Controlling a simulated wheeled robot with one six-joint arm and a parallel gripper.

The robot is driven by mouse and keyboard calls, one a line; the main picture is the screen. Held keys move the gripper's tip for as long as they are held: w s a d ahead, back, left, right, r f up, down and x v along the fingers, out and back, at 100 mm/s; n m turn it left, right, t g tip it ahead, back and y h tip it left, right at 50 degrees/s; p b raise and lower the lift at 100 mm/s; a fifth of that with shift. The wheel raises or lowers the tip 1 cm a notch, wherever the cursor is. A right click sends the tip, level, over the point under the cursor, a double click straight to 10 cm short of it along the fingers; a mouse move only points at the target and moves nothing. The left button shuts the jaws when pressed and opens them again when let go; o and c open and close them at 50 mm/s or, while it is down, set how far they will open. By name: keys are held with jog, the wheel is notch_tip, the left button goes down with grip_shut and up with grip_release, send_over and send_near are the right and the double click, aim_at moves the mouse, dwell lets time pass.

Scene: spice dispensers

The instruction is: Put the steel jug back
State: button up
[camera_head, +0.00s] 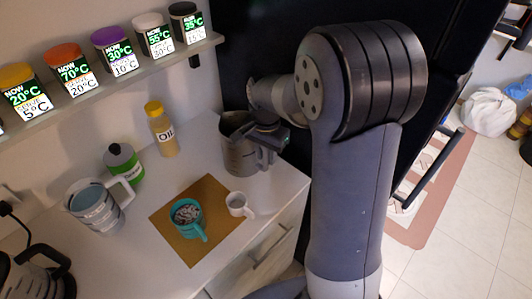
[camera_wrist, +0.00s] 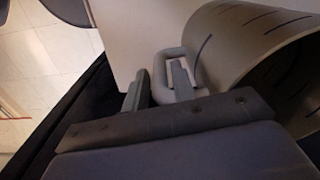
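The steel jug (camera_head: 239,155) stands upright at the back right of the counter, close to the dark tall panel. Whether its base touches the counter is hard to tell. My gripper (camera_head: 272,136) is at its handle, on the jug's right side. In the wrist view the jug (camera_wrist: 235,45) fills the upper right, its open mouth partly hidden by my gripper. My gripper's fingers (camera_wrist: 160,85) straddle the outer bar of the handle (camera_wrist: 168,52), one inside the loop and one outside. Whether both press on the bar is not clear.
A yellow OIL bottle (camera_head: 161,130), a green-labelled bottle (camera_head: 123,163) and a large grey jug (camera_head: 95,208) stand to the left. A teal cup (camera_head: 187,216) is on a brown mat (camera_head: 181,249); a white cup (camera_head: 239,205) is beside it. A shelf (camera_head: 130,72) holds several dispensers.

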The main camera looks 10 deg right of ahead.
jog(key=shift+o, duration=1.2)
jog(key=shift+r, duration=0.1)
notch_tip(320, 180, up, 12)
jog(key=shift+r, duration=0.1)
